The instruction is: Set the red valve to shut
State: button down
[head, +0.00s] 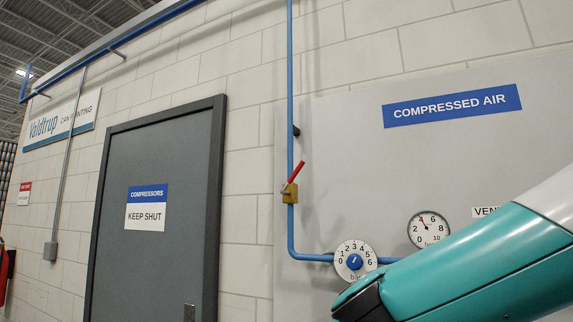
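My gripper is not in view.
A blue-knobbed dial (355,261) marked 0 to 6 sits on the pipe's horizontal run. A round gauge (429,230) is right of it, near the "COMPRESSED AIR" sign (452,105). A grey door (155,250) stands left; the wall around the valve is clear.

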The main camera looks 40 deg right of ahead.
aim_at(283, 192)
jog(key=u, duration=0.7)
jog(key=i, duration=1.15)
jog(key=z, duration=0.2)
